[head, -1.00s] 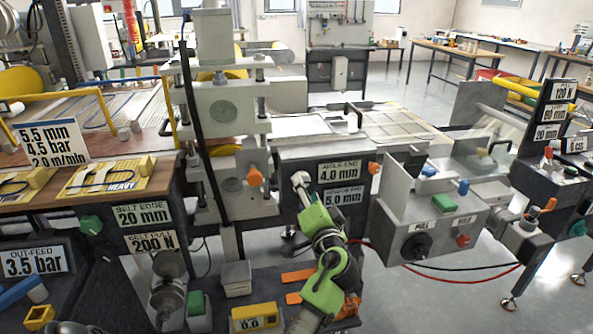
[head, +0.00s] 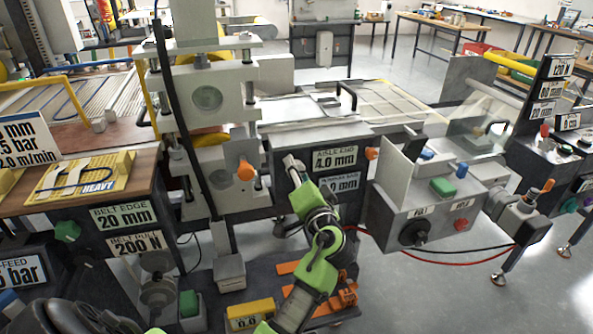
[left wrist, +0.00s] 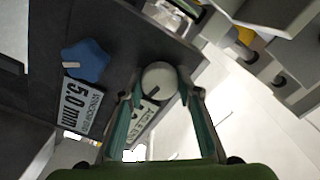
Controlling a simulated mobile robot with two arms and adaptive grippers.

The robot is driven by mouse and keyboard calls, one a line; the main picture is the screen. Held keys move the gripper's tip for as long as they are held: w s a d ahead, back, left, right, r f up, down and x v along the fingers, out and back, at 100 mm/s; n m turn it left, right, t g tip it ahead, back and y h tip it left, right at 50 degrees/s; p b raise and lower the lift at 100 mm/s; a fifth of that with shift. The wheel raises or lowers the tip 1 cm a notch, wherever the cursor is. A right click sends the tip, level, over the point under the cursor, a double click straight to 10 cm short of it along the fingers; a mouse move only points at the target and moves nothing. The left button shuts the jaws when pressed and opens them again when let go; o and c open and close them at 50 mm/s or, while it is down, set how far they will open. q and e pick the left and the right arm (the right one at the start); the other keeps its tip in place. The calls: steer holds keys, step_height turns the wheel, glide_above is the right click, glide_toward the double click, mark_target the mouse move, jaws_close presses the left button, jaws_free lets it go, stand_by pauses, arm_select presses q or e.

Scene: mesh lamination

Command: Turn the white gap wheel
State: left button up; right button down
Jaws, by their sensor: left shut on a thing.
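The white gap wheel (left wrist: 158,78) is a round pale knob with a dark mark, on the dark panel in the left wrist view. My left gripper (left wrist: 163,103) has a finger on each side of it and is shut on it. In the head view my left gripper (head: 296,181) reaches up to the panel front, left of the label "AISLE END 4.0 mm" (head: 335,158); the wheel is mostly hidden there. A label "5.0 mm" (left wrist: 82,107) and a blue knob (left wrist: 86,62) are left of the wheel in the wrist view. My right gripper is not in view.
Orange knobs (head: 245,170) flank the panel. A grey control box (head: 415,205) with a black knob stands close on the right. The roller stand (head: 207,100) rises on the left. A yellow block (head: 250,313) sits below. Open floor (head: 400,300) lies at the lower right.

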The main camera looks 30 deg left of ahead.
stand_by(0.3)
arm_select(q)
steer(key=m+p, duration=0.3)
steer(key=m, duration=0.1)
steer(key=shift+r, duration=0.15)
steer(key=m+p, duration=0.2)
steer(key=shift+m, duration=0.3)
steer(key=m+p, duration=0.3)
steer(key=m, duration=0.1)
steer(key=shift+a, duration=0.1)
steer(key=shift+m+p, duration=1.5)
steer(key=shift+m, duration=0.5)
steer(key=o, duration=1.1)
steer(key=shift+f, duration=0.2)
